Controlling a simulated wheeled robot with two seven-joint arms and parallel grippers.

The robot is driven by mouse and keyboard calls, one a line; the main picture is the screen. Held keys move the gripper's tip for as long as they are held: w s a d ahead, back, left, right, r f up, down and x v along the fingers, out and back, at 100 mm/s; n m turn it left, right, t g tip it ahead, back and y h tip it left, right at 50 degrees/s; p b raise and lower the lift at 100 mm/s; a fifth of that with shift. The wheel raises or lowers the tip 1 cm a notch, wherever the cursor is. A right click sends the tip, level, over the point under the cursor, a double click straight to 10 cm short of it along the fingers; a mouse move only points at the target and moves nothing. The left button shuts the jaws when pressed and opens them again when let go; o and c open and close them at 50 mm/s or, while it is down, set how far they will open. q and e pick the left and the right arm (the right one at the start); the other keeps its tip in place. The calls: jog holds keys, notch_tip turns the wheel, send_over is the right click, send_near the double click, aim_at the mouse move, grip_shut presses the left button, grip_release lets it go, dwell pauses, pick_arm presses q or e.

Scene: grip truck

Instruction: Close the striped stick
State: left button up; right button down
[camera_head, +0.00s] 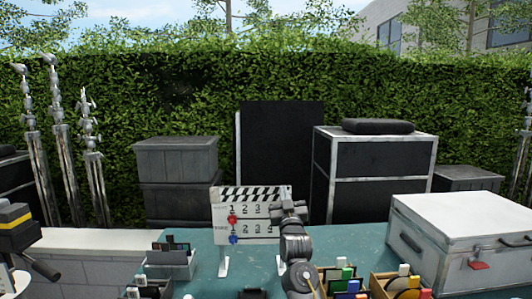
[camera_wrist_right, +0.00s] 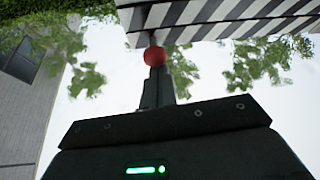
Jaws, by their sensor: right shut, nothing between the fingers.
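The clapperboard (camera_head: 247,226) stands upright on white feet on the teal table. Its black-and-white striped stick (camera_head: 250,193) runs along the top edge; I cannot tell how much gap lies beneath it. My right gripper (camera_head: 291,208) is at the board's right end, in front of it, and covers part of that side. In the right wrist view, the striped stick (camera_wrist_right: 225,18) crosses the top, and a red ball (camera_wrist_right: 154,56) shows at the tip of my shut, empty right fingers (camera_wrist_right: 157,75). I cannot tell whether they touch. My left gripper is out of view.
A white case (camera_head: 460,235) stands on the table at right. Boxes with coloured cards (camera_head: 345,278) sit at the front, near my right arm. A grey card box (camera_head: 170,262) stands left of the board. Large black cases (camera_head: 375,165) and a hedge are behind.

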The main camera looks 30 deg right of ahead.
jog(key=shift+f, duration=0.15)
notch_tip(320, 180, up, 5)
jog(key=p, duration=0.4)
jog(key=b+v, duration=0.3)
jog(key=v, duration=0.8)
jog(key=shift+w+a+b, duration=0.25)
jog(key=shift+b, duration=0.15)
jog(key=shift+f, duration=0.15)
